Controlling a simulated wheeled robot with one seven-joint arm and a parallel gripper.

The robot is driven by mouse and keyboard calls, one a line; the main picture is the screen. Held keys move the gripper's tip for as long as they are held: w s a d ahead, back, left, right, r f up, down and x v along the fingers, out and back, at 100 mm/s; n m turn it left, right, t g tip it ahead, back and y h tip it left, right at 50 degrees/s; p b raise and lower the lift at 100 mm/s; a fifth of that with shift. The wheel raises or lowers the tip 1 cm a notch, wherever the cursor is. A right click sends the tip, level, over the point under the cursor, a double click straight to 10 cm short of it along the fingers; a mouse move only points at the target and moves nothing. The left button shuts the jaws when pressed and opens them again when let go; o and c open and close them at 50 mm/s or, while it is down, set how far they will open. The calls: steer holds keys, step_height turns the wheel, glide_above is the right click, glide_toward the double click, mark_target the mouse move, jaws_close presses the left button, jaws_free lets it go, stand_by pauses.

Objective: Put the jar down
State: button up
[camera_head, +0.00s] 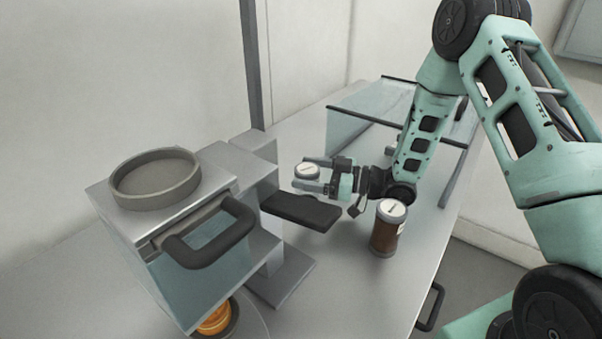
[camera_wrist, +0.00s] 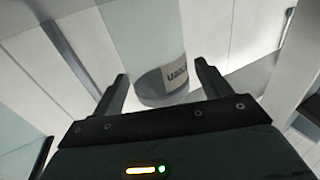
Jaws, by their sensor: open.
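A jar with a pale lid (camera_head: 306,171) is between the fingers of my gripper (camera_head: 313,174) in the head view. Its lower part is hidden behind the gripper and a dark ledge, so I cannot tell from this view what is under it. In the wrist view the jar (camera_wrist: 163,86) shows a label with dark letters and a grey end, between the two fingertips (camera_wrist: 161,75). My gripper is open, with a gap visible on each side of the jar.
A brown jar with a white lid (camera_head: 386,235) stands on the grey counter (camera_head: 375,295), close below my wrist. A machine with a round tray (camera_head: 155,185), a dark handle (camera_head: 212,245) and a dark ledge (camera_head: 301,211) stands to the left. A glass-sided frame (camera_head: 350,125) is behind.

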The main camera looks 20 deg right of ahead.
steer(key=b+v, duration=0.2)
steer(key=v, duration=0.8)
steer(key=shift+a, duration=0.1)
